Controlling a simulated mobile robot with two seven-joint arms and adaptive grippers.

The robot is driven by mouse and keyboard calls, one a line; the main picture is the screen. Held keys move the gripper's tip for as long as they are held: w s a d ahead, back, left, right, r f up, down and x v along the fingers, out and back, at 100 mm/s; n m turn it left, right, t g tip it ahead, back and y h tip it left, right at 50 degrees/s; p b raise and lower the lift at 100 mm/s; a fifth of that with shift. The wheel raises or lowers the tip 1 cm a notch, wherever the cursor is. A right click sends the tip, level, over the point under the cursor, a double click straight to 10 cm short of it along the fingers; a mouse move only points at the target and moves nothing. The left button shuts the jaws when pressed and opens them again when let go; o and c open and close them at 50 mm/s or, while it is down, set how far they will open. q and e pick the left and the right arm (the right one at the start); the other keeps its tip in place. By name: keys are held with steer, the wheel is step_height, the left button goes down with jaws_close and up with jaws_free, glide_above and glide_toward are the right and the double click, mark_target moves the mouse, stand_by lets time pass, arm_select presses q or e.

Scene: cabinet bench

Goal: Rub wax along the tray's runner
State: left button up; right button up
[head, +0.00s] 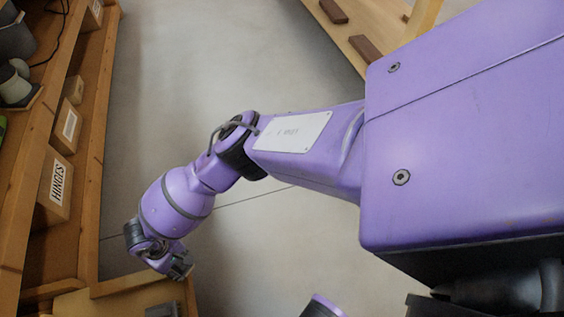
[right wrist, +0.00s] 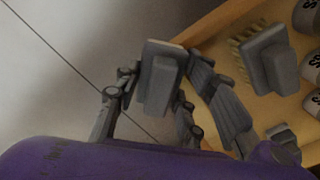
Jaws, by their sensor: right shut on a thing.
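My right gripper (head: 183,268) is at the lower left of the head view, over the corner of a wooden surface (head: 125,300). In the right wrist view my right gripper (right wrist: 160,92) is shut on a grey block (right wrist: 165,50). The block has a flat plate and a smaller raised part. I cannot tell from its look whether it is the wax. My left gripper is not in view.
In the right wrist view a grey brush (right wrist: 270,60) with pale bristles lies on a wooden surface (right wrist: 225,32) near labelled cans (right wrist: 307,18). In the head view a shelf holds a box marked HINGES (head: 58,185). Dark blocks (head: 365,47) lie on another bench. Grey floor between is clear.

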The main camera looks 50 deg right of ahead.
steer(key=shift+s+d+f, duration=0.1)
steer(key=shift+s+d, duration=0.5)
steer(key=shift+d, duration=0.1)
steer(key=shift+s+d+p, duration=0.45)
steer(key=shift+d+p, duration=0.1)
arm_select(q)
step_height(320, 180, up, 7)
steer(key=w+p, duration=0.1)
steer(key=p, duration=0.4)
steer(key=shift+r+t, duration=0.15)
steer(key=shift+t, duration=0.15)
arm_select(e)
steer(key=s+d+r, duration=0.2)
steer(key=d+r, duration=0.1)
steer(key=r, duration=0.3)
steer(key=shift+d, duration=0.15)
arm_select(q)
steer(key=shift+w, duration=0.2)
